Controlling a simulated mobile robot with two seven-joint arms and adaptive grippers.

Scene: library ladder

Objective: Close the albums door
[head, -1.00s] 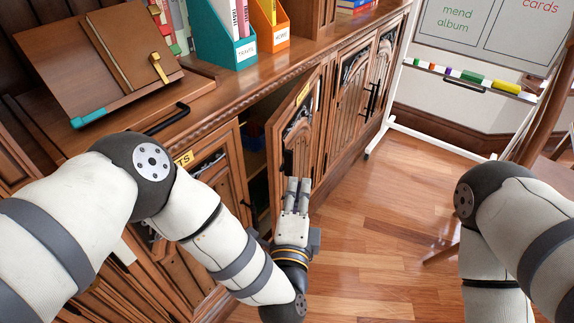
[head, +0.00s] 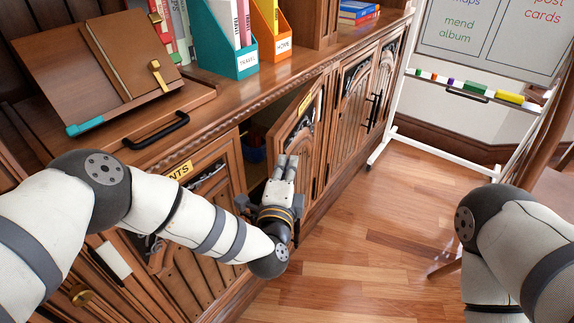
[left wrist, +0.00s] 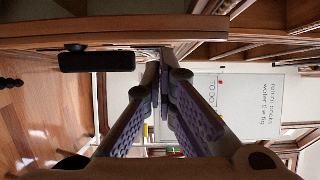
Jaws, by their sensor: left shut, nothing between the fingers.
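The albums door (head: 308,139) is a brown wooden cabinet door with a yellow label, too angled to read. It stands partly open, with a dark gap at its left. My left gripper (head: 286,165) is shut and empty, low by the door's free edge; I cannot tell whether it touches. In the left wrist view the shut fingers (left wrist: 163,92) lie below the door's wooden edge (left wrist: 120,30), with a black handle (left wrist: 97,61) at the left. The fingers hide part of the door in the head view. My right gripper is out of view.
A closed door with a label ending in "NTS" (head: 178,171) is left of the gap. More closed doors (head: 352,110) stand to the right. The counter holds a book stand (head: 95,65) and file boxes (head: 233,55). A whiteboard (head: 480,40) stands behind clear floor (head: 385,220).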

